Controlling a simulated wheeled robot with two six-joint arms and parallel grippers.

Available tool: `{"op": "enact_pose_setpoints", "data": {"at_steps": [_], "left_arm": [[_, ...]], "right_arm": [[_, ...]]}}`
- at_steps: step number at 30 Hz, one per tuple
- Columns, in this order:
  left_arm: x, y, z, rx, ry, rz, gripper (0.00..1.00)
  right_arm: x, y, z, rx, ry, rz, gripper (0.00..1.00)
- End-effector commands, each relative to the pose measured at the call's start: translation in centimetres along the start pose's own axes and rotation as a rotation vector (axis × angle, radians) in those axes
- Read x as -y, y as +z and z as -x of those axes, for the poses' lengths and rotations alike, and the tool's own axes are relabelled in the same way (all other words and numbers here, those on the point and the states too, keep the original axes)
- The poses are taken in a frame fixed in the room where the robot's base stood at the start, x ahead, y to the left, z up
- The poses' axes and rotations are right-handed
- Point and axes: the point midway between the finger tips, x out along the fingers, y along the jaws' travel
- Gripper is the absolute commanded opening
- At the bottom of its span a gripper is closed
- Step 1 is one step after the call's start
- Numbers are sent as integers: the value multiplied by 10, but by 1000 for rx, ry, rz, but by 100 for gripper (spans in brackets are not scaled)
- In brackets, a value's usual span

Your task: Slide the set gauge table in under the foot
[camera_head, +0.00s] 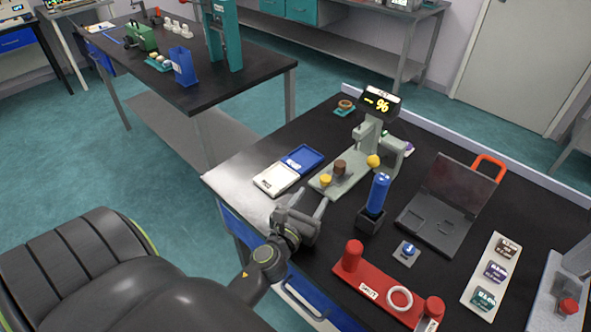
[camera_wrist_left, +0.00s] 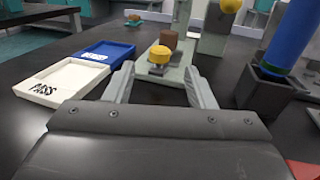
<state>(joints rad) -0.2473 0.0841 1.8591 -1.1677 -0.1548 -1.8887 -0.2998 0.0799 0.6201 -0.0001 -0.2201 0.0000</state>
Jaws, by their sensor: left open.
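The pale green gauge (camera_head: 366,136) stands on the black bench with its small display (camera_head: 381,102) on top. On its base, out toward my left gripper, is the small grey-green table with a yellow knob (camera_head: 326,180) at its near end and a brown cylinder (camera_head: 340,167) behind the knob. The foot is too small to make out in the gauge's frame. My left gripper (camera_wrist_left: 160,88) is open and empty. In the left wrist view the yellow knob (camera_wrist_left: 160,54) and brown cylinder (camera_wrist_left: 169,39) show between and just beyond its fingertips. My right gripper is not in view.
A white tray (camera_head: 272,181) and blue tray (camera_head: 305,154) lie left of the gauge. A blue cylinder (camera_head: 379,188) in a dark holder stands close on the right. A red rack (camera_head: 375,290) lies nearer, and an open dark case (camera_head: 440,222) is farther right.

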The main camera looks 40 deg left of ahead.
Motion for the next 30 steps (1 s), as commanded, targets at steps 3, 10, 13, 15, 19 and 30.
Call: {"op": "enact_pose_setpoints", "data": {"at_steps": [3, 10, 13, 15, 19, 30], "left_arm": [[0, -2, 26, -2, 1, 1, 50], [0, -3, 62, -2, 1, 1, 50], [0, -2, 72, -1, 0, 1, 50], [0, -1, 76, 0, -1, 1, 50], [0, -1, 79, 0, -1, 1, 50], [1, 2, 76, 7, -20, -2, 50]], "right_arm": [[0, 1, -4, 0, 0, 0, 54], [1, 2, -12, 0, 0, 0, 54], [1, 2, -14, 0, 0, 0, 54], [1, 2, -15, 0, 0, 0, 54], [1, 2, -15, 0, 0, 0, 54], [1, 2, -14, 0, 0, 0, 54]]}}
